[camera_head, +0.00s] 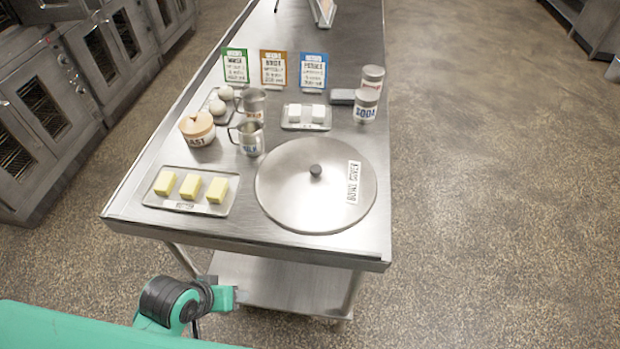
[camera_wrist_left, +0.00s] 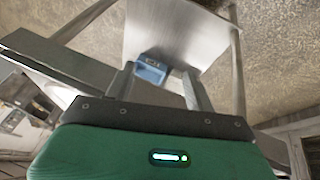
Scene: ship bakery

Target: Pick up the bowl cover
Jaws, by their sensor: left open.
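The bowl cover (camera_head: 290,190) is a large round silver lid with a dark knob and a white "BOWL COVER" label. It lies flat at the near right of the steel table (camera_head: 240,232) in the head view. My left arm shows below the table's near edge, low and left of the cover and apart from it. In the left wrist view, my left gripper (camera_wrist_left: 160,69) is open, and its fingers point towards the table's underside and lower shelf. The bowl cover does not show there. My right gripper is not in view.
A white-block tray (camera_head: 290,126), a soda tin (camera_head: 366,106) and recipe cards (camera_head: 273,68) are behind. The floor (camera_head: 490,200) at right is clear.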

